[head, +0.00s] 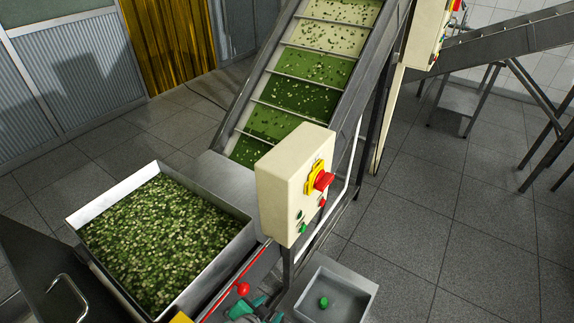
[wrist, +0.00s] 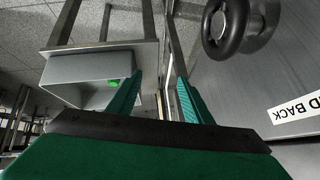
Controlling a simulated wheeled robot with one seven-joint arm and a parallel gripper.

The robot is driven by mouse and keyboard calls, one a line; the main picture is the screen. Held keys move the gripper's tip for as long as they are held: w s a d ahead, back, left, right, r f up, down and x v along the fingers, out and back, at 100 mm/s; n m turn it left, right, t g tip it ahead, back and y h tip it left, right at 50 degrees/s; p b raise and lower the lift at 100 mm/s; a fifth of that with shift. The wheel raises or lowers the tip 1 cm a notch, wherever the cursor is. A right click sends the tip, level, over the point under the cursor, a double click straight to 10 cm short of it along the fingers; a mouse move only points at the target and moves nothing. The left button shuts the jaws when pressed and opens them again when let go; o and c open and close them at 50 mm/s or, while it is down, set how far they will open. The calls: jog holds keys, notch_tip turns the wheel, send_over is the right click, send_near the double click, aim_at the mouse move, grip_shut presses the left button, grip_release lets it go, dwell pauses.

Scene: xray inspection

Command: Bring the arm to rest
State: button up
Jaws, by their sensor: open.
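My gripper (wrist: 160,88) shows in the wrist view with its two teal fingers apart and nothing visible between them. A grey panel edge and frame lie beyond the gap. In the head view only a small teal part of my gripper (head: 256,308) shows at the bottom edge, left of a small grey bin (head: 365,290). A green piece (head: 324,302) lies in that bin. In the wrist view the bin (wrist: 75,68) and the green piece (wrist: 112,83) are left of and beyond the left finger, apart from the gap.
A control box (head: 285,175) with a red knob stands above my gripper. A red-ended lever (head: 243,289) is close by. A hopper (head: 230,250) of green pieces is at left, below an inclined conveyor (head: 300,97). A black handwheel (wrist: 226,25) is near the right finger. Floor at right is open.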

jog(key=s+a+n+t, duration=0.3)
jog(key=s+n+t, duration=0.1)
jog(key=s, duration=1.2)
jog(key=s+d+r+n+t+y, duration=0.3)
jog(key=s+d+r, duration=0.5)
jog(key=r, duration=0.3)
jog(key=shift+s+d+r+n+t, duration=0.25)
jog(key=shift+r+n+t, duration=0.1)
jog(key=shift+n+t, duration=0.4)
jog(key=shift+c, duration=0.7)
jog(key=shift+c, duration=1.2)
jog(key=shift+a, duration=0.15)
